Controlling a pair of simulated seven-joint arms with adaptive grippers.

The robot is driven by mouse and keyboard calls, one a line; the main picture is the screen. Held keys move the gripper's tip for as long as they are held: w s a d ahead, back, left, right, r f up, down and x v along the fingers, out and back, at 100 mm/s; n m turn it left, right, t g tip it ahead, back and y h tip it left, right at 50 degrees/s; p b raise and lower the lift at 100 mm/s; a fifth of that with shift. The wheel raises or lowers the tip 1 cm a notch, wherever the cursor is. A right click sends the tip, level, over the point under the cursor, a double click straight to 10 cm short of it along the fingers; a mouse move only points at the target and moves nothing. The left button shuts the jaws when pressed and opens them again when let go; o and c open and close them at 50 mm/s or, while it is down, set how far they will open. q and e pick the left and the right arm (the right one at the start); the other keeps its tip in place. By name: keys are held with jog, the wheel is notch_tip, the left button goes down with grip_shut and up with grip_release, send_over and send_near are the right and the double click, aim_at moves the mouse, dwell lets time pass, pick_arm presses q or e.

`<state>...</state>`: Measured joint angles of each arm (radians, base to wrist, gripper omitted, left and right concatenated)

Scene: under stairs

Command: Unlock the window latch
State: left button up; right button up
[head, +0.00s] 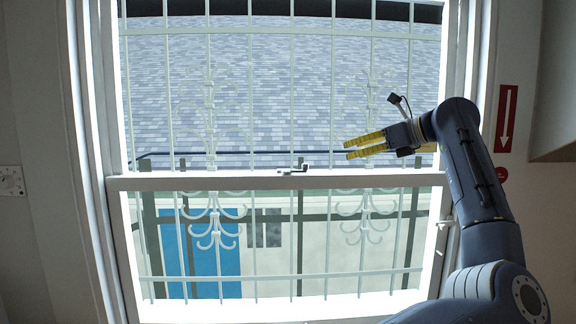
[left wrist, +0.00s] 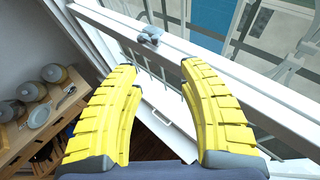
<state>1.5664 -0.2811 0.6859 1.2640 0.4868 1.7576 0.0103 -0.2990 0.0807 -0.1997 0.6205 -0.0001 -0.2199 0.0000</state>
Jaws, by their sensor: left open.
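The window latch (head: 293,169) is a small dark grey fitting at the middle of the window's white meeting rail (head: 215,182). It also shows in the left wrist view (left wrist: 151,35), at the top, beyond my fingertips. I cannot tell from its lever whether it is locked. My left gripper (head: 347,149) has yellow ribbed fingers and hovers to the right of the latch and a little higher in the picture, pointing left. In the left wrist view my left gripper (left wrist: 157,69) is open and empty, with the fingers apart from the latch. My right gripper is not in view.
White metal bars with scrollwork (head: 210,110) stand behind the glass. A red arrow sign (head: 507,118) is on the wall at right. In the left wrist view, a wooden shelf (left wrist: 40,135) with dishes stands at left. The space between gripper and latch looks clear.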

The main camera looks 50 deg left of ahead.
aim_at(306, 164)
pick_arm(q)
jog(key=x, duration=1.1)
jog(key=s+x, duration=0.1)
jog(key=x, duration=0.5)
jog(key=shift+a+r, duration=0.1)
jog(key=shift+a, duration=0.05)
jog(key=shift+o, duration=0.2)
grip_shut()
